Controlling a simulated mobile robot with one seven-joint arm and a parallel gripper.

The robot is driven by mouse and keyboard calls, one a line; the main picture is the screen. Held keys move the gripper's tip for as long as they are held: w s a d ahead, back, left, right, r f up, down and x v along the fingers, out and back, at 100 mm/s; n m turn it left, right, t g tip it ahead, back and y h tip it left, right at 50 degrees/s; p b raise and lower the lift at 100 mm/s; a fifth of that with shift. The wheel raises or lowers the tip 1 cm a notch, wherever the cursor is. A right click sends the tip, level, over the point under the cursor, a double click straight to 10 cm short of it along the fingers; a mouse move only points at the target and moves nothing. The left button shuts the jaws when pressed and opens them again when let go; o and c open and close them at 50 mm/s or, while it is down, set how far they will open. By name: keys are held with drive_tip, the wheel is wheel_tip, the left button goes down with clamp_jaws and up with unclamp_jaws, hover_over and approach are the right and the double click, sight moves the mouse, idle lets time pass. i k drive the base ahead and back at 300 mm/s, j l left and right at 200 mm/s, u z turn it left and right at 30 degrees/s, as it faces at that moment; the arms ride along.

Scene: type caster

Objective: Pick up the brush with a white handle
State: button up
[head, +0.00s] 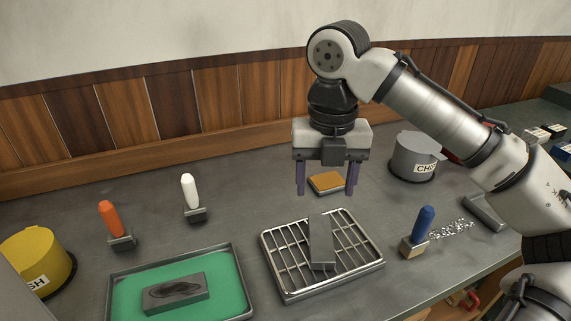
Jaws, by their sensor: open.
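The brush with a white handle (190,192) stands upright on the grey worktop, left of centre, with a small dark grey base. My gripper (325,189) points down above the worktop, well to the right of the white-handled brush. Two similar brushes stand on the worktop: one with an orange handle (110,219) to the left and one with a blue handle (423,221) to the right.
A metal rack (280,256) with a dark block (321,243) stands below my gripper. A tray with a green floor (232,275) is front left. An orange-topped pad (326,182) lies behind the rack. A yellow tub (40,260) and grey pot (412,157) stand at the sides.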

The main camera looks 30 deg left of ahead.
sight(195, 209)
drive_tip(key=u, duration=1.35)
